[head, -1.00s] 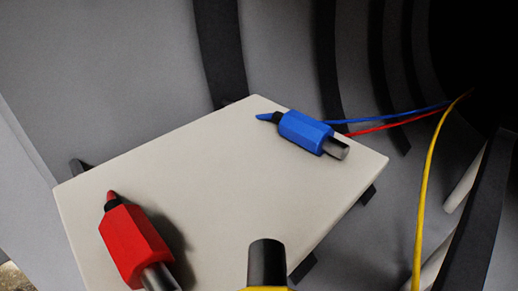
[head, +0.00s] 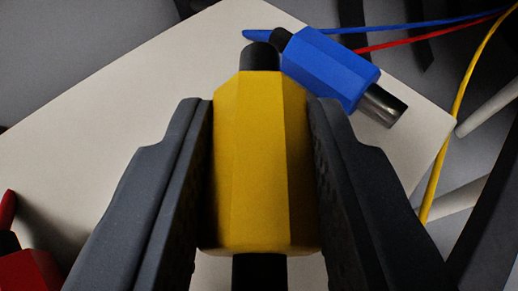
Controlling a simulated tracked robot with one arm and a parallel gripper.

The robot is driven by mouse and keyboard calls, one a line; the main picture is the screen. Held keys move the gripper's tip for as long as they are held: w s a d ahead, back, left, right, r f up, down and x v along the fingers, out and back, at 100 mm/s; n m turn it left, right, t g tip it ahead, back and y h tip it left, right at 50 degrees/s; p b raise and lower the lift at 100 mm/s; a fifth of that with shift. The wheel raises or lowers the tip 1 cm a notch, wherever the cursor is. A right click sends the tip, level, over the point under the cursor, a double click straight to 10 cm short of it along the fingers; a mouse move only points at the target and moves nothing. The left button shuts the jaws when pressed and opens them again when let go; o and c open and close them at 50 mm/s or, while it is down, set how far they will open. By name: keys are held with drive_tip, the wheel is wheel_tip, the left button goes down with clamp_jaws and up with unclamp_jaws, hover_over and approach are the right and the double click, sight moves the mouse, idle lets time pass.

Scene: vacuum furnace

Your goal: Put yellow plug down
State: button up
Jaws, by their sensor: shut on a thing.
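The yellow plug (head: 262,165) is between the two dark fingers of my gripper (head: 262,170), which is shut on it. Its dark round end points away from me, toward the top of the picture. It shows over the pale board (head: 130,110); I cannot tell whether it touches the board. The blue plug (head: 330,68) lies on the board just beyond and to the right, very close to the yellow plug in the picture. The red plug (head: 28,268) is partly in view at the lower left. The yellow cable (head: 455,120) runs down the right side.
The blue cable (head: 420,24) and red cable (head: 420,36) run off to the upper right. Dark curved ribs and pale rods (head: 490,107) stand beyond the board's right edge. The board's left and middle part is clear between the red and blue plugs.

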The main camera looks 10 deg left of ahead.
sight(259, 210)
drive_tip(key=shift+f, duration=1.75)
drive_tip(key=shift+b, duration=0.35)
drive_tip(key=o, duration=1)
drive_tip(key=shift+r, duration=0.1)
drive_tip(key=shift+p+v, duration=0.3)
drive_tip(key=shift+v, duration=5.75)
